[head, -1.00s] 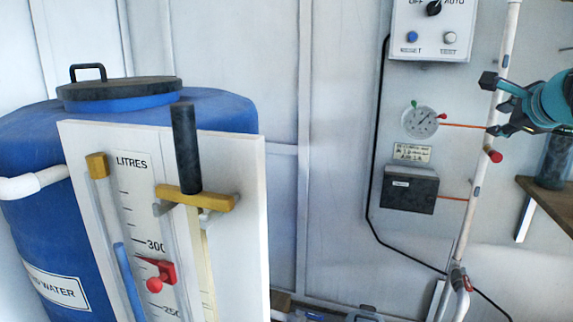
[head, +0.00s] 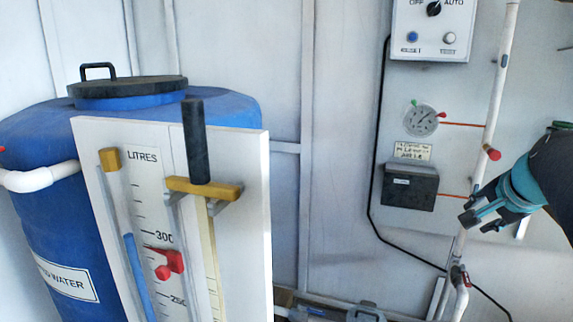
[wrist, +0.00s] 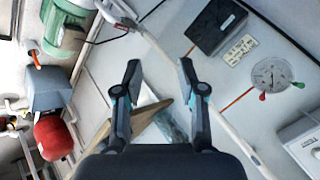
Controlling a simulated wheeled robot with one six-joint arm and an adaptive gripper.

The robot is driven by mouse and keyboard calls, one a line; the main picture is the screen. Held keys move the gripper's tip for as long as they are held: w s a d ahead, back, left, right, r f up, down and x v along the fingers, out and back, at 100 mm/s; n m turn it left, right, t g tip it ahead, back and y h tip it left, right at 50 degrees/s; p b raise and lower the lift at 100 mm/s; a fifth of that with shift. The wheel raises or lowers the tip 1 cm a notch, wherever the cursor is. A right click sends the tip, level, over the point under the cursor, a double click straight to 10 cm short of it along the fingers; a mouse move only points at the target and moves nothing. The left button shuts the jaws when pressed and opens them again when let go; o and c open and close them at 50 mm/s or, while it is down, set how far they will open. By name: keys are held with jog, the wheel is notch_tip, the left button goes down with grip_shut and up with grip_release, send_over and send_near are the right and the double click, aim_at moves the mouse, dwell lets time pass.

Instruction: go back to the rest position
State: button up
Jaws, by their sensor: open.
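My gripper (head: 472,222) is at the right of the head view, in front of the wall panel and beside the white vertical pipe (head: 490,130). In the wrist view my gripper (wrist: 157,75) has its two fingers spread apart with nothing between them. It looks open and empty. The white pipe also shows in the wrist view (wrist: 215,118), passing behind the right finger.
A blue water tank (head: 40,225) with a level board (head: 250,200) stands at left. The wall carries a switch box (head: 432,45), a gauge (head: 421,120) and a dark box (head: 409,187). A green motor (wrist: 65,27) and red vessel (wrist: 53,137) show in the wrist view.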

jog(key=s+a+f+n+g+y, duration=0.1)
jog(key=s+a+f+n, duration=0.6)
jog(key=a, duration=0.4)
jog(key=s+a+f+n+g, duration=0.2)
jog(key=s+a+f+n, duration=0.4)
jog(key=s+a+f, duration=0.2)
jog(key=s+a, duration=0.2)
jog(key=a, duration=0.1)
jog(key=shift+a+f+n+y, duration=0.15)
jog(key=shift+f+n+y, duration=0.15)
jog(key=shift+n+y, duration=0.1)
